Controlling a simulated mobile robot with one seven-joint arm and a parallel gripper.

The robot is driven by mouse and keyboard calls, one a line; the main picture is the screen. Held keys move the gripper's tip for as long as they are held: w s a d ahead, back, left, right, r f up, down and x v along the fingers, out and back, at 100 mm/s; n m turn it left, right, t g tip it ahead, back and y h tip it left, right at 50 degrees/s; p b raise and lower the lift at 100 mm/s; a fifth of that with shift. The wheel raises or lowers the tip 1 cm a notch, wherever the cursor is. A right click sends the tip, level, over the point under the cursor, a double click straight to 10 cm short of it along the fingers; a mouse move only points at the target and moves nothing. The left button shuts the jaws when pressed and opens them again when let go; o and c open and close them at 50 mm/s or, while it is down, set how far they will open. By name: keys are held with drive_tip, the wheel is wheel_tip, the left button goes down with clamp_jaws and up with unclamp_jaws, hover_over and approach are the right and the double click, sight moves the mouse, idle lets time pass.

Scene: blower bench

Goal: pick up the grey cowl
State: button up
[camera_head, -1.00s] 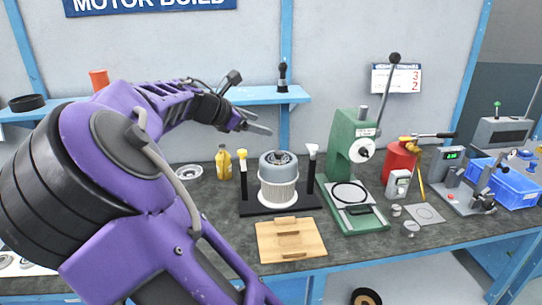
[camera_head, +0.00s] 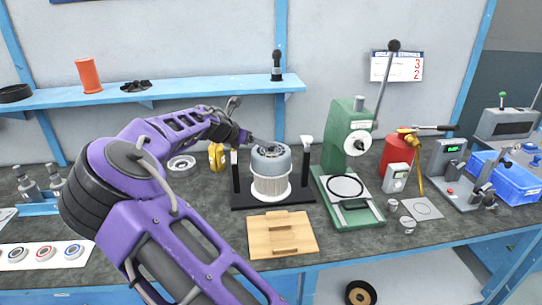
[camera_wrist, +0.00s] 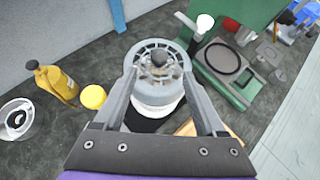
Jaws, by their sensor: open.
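The grey cowl (camera_head: 270,158) is a round, vented cap with a dark knob at its centre. It sits on a white ribbed cylinder (camera_head: 271,188) in a black two-post stand (camera_head: 245,201). My gripper (camera_head: 250,138) is just above and to the left of the cowl in the head view, partly hidden by my own wrist. In the wrist view the cowl (camera_wrist: 150,70) lies between and beyond my two spread fingers (camera_wrist: 162,78), which are open and empty. I cannot tell whether either finger touches it.
A yellow bottle (camera_head: 217,157) stands left. A green press (camera_head: 342,160) stands close on the right. A wooden board (camera_head: 282,246) lies in front.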

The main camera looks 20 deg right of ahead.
sight(267, 152)
drive_tip(key=x, duration=0.8)
drive_tip(key=shift+a+f, duration=0.1)
drive_tip(key=shift+a, duration=0.05)
clamp_jaws()
